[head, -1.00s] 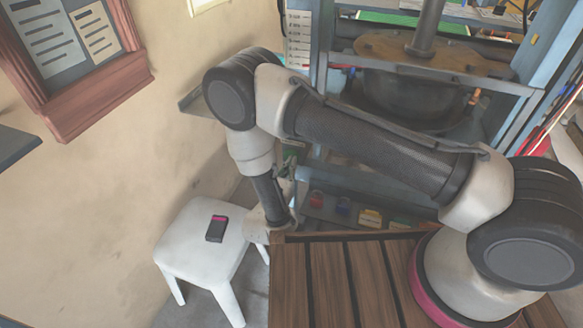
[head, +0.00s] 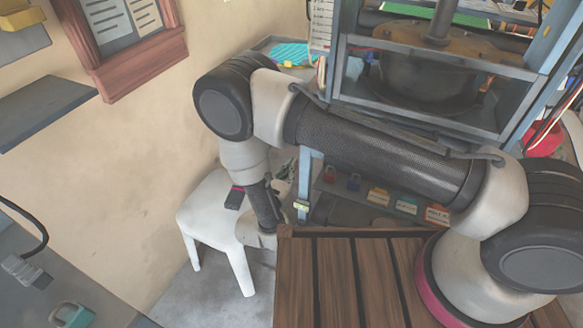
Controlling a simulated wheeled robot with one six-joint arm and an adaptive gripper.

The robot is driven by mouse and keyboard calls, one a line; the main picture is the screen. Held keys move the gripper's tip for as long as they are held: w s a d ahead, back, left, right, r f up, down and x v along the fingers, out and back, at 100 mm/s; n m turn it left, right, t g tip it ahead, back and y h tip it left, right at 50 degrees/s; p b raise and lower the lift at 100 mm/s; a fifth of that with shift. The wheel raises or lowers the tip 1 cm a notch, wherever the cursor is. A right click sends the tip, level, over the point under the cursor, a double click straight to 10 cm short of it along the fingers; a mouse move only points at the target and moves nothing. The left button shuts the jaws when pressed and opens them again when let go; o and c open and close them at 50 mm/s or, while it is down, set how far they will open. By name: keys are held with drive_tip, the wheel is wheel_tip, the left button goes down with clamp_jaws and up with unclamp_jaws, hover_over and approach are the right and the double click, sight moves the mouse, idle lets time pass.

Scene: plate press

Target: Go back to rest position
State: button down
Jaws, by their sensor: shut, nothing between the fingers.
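My arm is folded in an arch over the wooden slatted top in the head view. Its wrist hangs down on the left, in front of the white stool. My gripper (head: 284,177) shows only in part, small and dark, just right of the wrist. It is shut and holds nothing that I can see. My wrist hides part of it, and the fingertips are not clear. The press (head: 425,75), with a dark round body in a blue-grey frame, stands behind my arm.
A white stool (head: 205,207) with a dark and pink device (head: 235,197) stands near the wall. A grey shelf (head: 45,108) juts in at left. A grey surface (head: 75,285) with a teal padlock (head: 72,314) is at lower left.

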drive_tip(key=w+d+r+m+g+h, duration=0.3)
drive_tip(key=d+r+m, duration=0.15)
drive_tip(key=r, duration=0.25)
drive_tip(key=w+d+r+m+g+h, duration=0.2)
drive_tip(key=w+d+r+m+h, duration=0.1)
drive_tip(key=d+r, duration=0.3)
drive_tip(key=s+d+r+m+g, duration=0.3)
drive_tip(key=d+r+m+g, duration=0.65)
drive_tip(key=d+r, duration=0.65)
drive_tip(key=s+d+r+m+y, duration=0.3)
drive_tip(key=s+r+m+y, duration=0.1)
drive_tip(key=s, duration=0.4)
drive_tip(key=s+d+r+m+t+y, duration=0.1)
drive_tip(key=s+d+r+m+y, duration=0.3)
drive_tip(key=s, duration=0.4)
drive_tip(key=s+d+r+m+t+y, duration=0.1)
drive_tip(key=s+d+r+m+y, duration=0.3)
drive_tip(key=s+m, duration=0.2)
drive_tip(key=shift+s+d+m+y, duration=0.15)
drive_tip(key=shift+s+m+y, duration=0.2)
drive_tip(key=shift+s, duration=0.7)
